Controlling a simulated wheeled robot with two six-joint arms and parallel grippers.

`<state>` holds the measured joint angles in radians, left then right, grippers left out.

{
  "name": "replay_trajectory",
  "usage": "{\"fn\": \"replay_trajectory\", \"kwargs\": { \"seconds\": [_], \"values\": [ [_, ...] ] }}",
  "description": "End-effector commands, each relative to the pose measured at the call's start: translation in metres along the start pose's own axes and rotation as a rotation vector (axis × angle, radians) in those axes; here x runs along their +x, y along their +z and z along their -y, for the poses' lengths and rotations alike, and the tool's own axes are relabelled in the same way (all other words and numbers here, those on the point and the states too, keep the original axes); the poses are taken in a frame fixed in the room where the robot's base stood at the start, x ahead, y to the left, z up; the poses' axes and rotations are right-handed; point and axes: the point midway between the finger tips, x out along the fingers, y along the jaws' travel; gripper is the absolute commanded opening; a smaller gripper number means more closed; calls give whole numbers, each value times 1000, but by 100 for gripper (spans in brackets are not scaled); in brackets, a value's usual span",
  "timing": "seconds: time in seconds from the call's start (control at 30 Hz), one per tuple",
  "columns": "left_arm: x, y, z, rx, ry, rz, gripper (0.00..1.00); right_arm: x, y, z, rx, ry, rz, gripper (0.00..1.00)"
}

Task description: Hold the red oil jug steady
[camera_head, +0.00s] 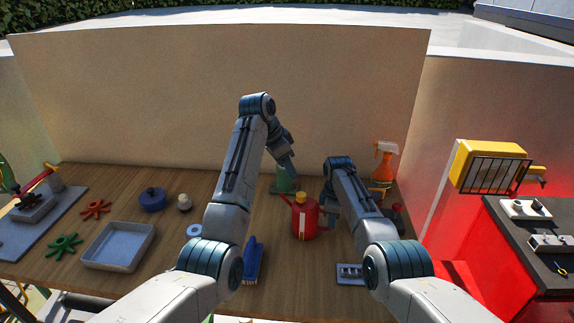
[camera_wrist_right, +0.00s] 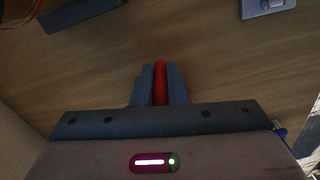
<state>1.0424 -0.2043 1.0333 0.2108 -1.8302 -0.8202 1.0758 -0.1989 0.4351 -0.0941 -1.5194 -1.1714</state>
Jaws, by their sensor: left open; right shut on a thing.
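The red oil jug (camera_head: 305,221) stands upright on the wooden table, with a yellow cap on top and its spout pointing up to the left. My right gripper (camera_head: 325,203) is at the jug's right side. In the right wrist view its two fingers are shut on a narrow red part of the jug (camera_wrist_right: 160,84), seemingly the handle. My left gripper (camera_head: 290,168) is open, behind the jug and higher, just above a green object (camera_head: 284,184). Its fingers are small in the picture, and I cannot tell whether they touch the green object.
An orange spray bottle (camera_head: 383,165) stands behind my right arm. A blue brush (camera_head: 252,262) lies left of the jug, a grey tray (camera_head: 118,247) further left. A blue pot (camera_head: 153,199) and red and green star-shaped handles lie leftward. A wall closes the back.

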Motion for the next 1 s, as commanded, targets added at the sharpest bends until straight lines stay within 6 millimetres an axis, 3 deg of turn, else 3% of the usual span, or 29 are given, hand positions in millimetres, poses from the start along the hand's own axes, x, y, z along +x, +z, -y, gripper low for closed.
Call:
{"fn": "replay_trajectory", "kwargs": {
  "seconds": [0.17, 0.2, 0.3, 0.67, 0.87, 1.0],
  "values": [
    [0, 0, 0, 0, 0, 0, 49, 0, 0, 0, 0, 0, 0, 0],
    [0, 0, 0, 0, 0, 0, 49, 0, 0, 0, 0, 0, 0, 20],
    [0, 0, 0, 0, 0, 0, 49, 0, 0, 0, 0, 0, 0, 38],
    [0, 0, 0, 0, 0, 0, 49, -4, 0, 0, 0, 2, -1, 38],
    [0, 0, 0, 0, 0, 0, 49, -33, 0, 0, 0, 3, -2, 38],
    [0, 0, 0, 0, 0, 0, 49, -66, -1, -1, 0, 5, -2, 38]
  ]
}}
